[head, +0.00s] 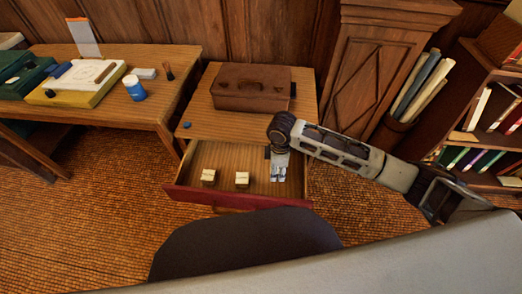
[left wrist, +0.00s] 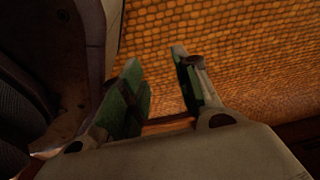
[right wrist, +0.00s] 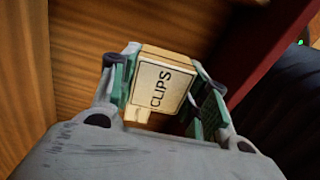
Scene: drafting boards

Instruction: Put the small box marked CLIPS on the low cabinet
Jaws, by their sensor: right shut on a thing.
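The low cabinet (head: 225,124) stands in the middle of the head view, with its drawer (head: 238,200) pulled open. My right gripper (head: 279,175) reaches down into the right part of the drawer. In the right wrist view it is shut on the small box marked CLIPS (right wrist: 160,88), a pale box with a black-lettered label, between its two fingers. In the head view the gripper hides that box. My left gripper (left wrist: 160,85) shows only in the left wrist view; its fingers are apart and empty above the woven floor.
Two other small labelled boxes, one at the left (head: 208,177) and one in the middle (head: 242,180), sit in the drawer. A brown case (head: 252,88) covers the back of the cabinet top; a small blue thing (head: 187,125) lies at its front left. The top's front strip is mostly clear.

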